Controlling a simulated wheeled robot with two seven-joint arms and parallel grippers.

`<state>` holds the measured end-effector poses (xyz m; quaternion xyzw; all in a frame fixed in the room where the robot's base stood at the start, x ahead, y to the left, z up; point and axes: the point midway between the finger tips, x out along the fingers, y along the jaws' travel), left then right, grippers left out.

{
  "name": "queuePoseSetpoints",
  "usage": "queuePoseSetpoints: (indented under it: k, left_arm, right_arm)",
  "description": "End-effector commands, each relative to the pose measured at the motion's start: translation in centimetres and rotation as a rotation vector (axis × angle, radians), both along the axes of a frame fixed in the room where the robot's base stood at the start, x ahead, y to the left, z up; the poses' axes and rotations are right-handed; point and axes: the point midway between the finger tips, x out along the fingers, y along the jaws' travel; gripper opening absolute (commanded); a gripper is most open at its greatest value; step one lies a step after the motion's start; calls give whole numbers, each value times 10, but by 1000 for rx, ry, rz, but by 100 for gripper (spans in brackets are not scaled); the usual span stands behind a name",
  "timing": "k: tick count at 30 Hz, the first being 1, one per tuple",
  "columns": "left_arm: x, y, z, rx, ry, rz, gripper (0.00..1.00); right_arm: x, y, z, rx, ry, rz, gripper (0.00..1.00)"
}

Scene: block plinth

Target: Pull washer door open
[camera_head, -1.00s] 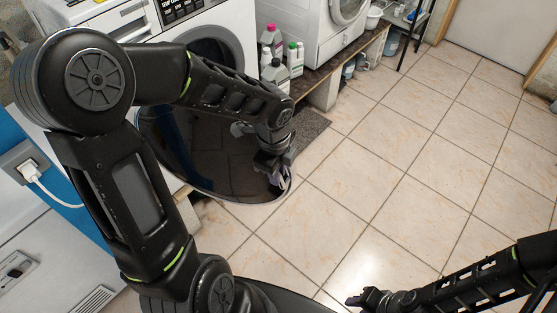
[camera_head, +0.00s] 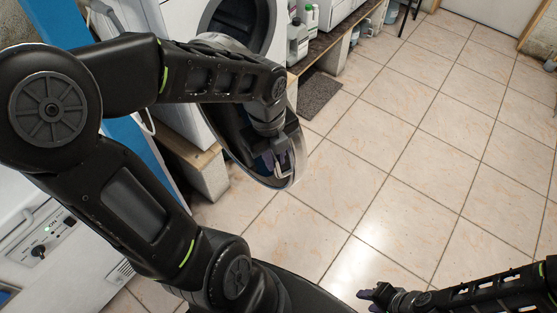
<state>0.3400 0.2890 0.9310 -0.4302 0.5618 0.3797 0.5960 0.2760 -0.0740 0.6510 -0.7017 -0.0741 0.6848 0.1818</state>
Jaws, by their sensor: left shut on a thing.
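The washer (camera_head: 172,28) is white and stands at the upper left, with its dark round drum opening (camera_head: 246,20) in view. Its round door (camera_head: 236,142), dark glass with a silver rim, stands swung out from the front, over the floor. My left forearm covers much of the door and its hinge side. My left gripper (camera_head: 277,160) is shut on the door near its outer edge; the exact grip is hard to see. My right gripper (camera_head: 370,294) is low over the floor, away from the door, and its finger gap is unclear.
A wooden shelf on blocks (camera_head: 330,45) with bottles (camera_head: 298,40) runs right of the washer. A dark mat (camera_head: 318,95) lies on the floor. A white appliance with a knob (camera_head: 40,240) is at the lower left. The tiled floor (camera_head: 430,150) to the right is clear.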

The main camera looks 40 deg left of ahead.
Motion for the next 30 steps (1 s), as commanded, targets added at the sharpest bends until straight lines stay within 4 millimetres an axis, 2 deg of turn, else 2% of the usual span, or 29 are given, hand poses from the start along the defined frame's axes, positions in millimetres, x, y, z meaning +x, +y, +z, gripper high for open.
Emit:
queuePoseSetpoints:
  k: [9,10,12,23,30]
  left_arm:
    - [2,2,2,2,-7,2,0]
    - [2,2,2,2,-7,2,18]
    - [2,2,2,3,-6,2,24]
    - [1,1,5,3,-4,1,24]
    - [-1,2,36,3,-10,3,24]
  right_arm:
    - [0,0,1,0,-1,0,36]
    - [0,0,1,0,-1,0,36]
    - [0,0,1,0,-1,0,36]
    - [0,0,0,0,0,0,36]
    - [0,0,1,-1,0,0,36]
